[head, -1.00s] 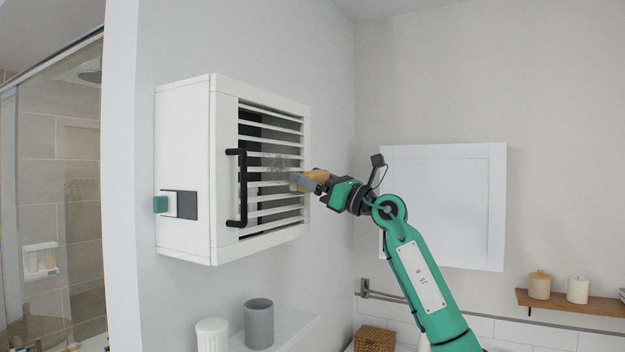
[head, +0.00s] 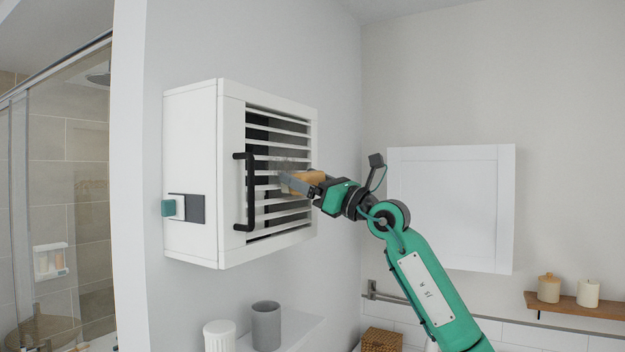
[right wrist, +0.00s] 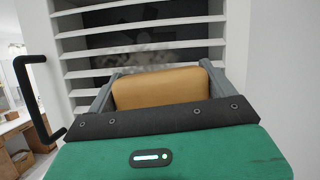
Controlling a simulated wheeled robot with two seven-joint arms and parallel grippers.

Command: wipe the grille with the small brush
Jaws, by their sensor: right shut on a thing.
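The grille (head: 279,140) is a set of white horizontal slats with dark gaps, in the front of a white wall cabinet. It also fills the top of the right wrist view (right wrist: 140,14). A grey smudge shows on it behind the brush. My right gripper (head: 308,186) is shut on the small brush (head: 300,182), which has a tan wooden body. The brush also shows between the fingers in the right wrist view (right wrist: 160,88). It is at the front of the slats; I cannot tell whether its bristles touch them. My left gripper is not in view.
A black bar handle (head: 245,191) stands out from the cabinet left of the grille. A teal block (head: 169,208) sits on the cabinet's side. Below are a grey cup (head: 266,326) and a white ribbed jar (head: 219,337). A white panel (head: 452,208) hangs on the right wall.

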